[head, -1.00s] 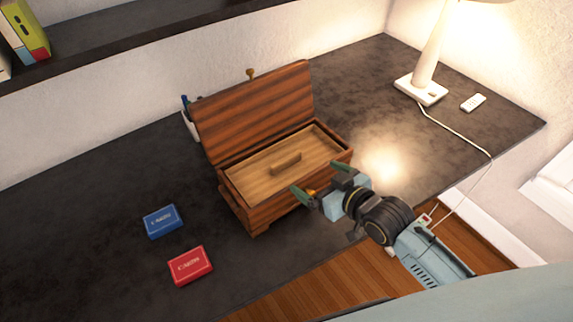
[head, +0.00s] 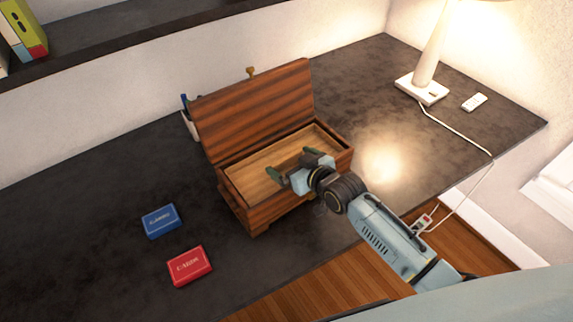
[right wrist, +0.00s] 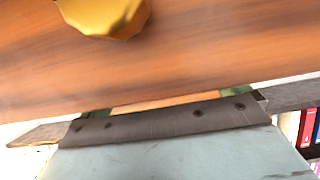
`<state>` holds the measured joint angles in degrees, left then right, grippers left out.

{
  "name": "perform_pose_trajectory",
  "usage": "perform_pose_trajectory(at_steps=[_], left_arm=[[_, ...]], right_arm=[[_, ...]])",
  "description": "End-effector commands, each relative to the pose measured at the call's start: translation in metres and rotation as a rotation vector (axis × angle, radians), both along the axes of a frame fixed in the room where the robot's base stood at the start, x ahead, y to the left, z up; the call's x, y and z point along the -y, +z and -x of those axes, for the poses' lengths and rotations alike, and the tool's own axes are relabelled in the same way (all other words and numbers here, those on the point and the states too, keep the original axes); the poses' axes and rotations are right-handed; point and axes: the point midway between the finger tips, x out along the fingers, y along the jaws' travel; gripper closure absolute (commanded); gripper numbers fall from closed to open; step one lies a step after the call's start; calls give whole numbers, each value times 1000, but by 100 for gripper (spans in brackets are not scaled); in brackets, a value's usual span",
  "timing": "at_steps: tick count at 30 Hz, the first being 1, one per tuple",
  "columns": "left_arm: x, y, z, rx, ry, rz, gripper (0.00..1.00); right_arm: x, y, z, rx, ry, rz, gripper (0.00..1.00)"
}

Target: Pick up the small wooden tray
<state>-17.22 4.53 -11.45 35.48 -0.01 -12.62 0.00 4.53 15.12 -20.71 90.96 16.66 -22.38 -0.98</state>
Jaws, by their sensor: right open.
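The small wooden tray (head: 247,181) is light wood and lies inside the open dark wooden box (head: 252,212). Its raised handle is hidden behind my right gripper in the head view. My right gripper (head: 288,162) is open over the tray's middle, with its green fingertips apart. Whether the fingers touch the tray or handle cannot be told. In the right wrist view, a reddish wooden surface with a brass knob (right wrist: 105,14) fills most of the picture. A light wooden strip shows at the gripper's edge there. My left gripper is not in view.
The box's lid (head: 255,110) stands open at the back. A blue card box (head: 160,221) and a red card box (head: 190,266) lie to the left on the dark desk. A lamp (head: 424,88) and a white remote (head: 474,102) stand at the right, with a trailing cord.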

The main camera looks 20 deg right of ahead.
Motion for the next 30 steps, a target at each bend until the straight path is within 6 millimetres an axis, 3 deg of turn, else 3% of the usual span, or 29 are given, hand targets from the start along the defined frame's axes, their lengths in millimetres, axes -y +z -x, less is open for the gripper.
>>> perform_pose_trajectory(at_steps=[5,13,22,30], left_arm=[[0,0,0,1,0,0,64],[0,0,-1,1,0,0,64],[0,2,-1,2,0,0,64],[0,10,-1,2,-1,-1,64]], right_arm=[[0,0,0,0,0,0,1],[0,0,0,0,0,0,36],[0,8,0,3,-1,0,36],[0,59,0,6,1,0,36]])
